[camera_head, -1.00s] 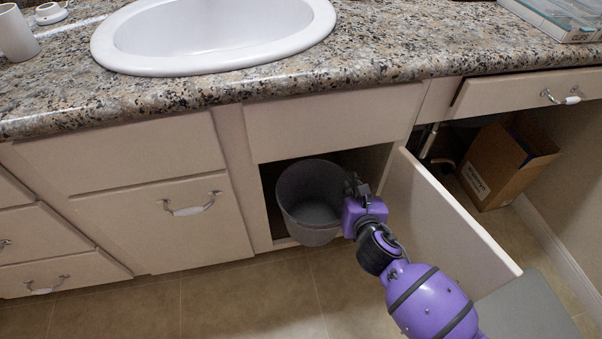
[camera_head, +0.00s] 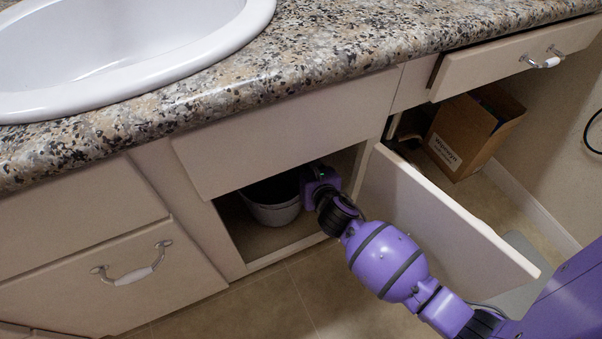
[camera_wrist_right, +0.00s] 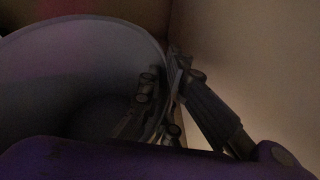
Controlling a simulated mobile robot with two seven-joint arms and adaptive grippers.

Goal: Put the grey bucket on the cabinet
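The grey bucket (camera_head: 274,207) stands upright inside the open cabinet (camera_head: 238,255), low in the compartment under the sink counter. Its upper part is hidden by the panel above the opening. My right gripper (camera_head: 306,186) reaches into the opening at the bucket's right side. In the right wrist view the bucket (camera_wrist_right: 70,70) fills the left, and my right gripper (camera_wrist_right: 165,98) has one finger inside the rim and one outside, closed on the wall. The wrist view is dark, and whether the bucket rests on the cabinet floor is hard to tell. My left gripper is not in view.
The cabinet door (camera_head: 435,215) stands open, close to the right of my arm. A granite counter (camera_head: 330,50) with a white sink (camera_head: 110,70) overhangs the opening. A drawer (camera_head: 510,68) sits slightly out at upper right. A cardboard box (camera_head: 465,140) stands beyond the door.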

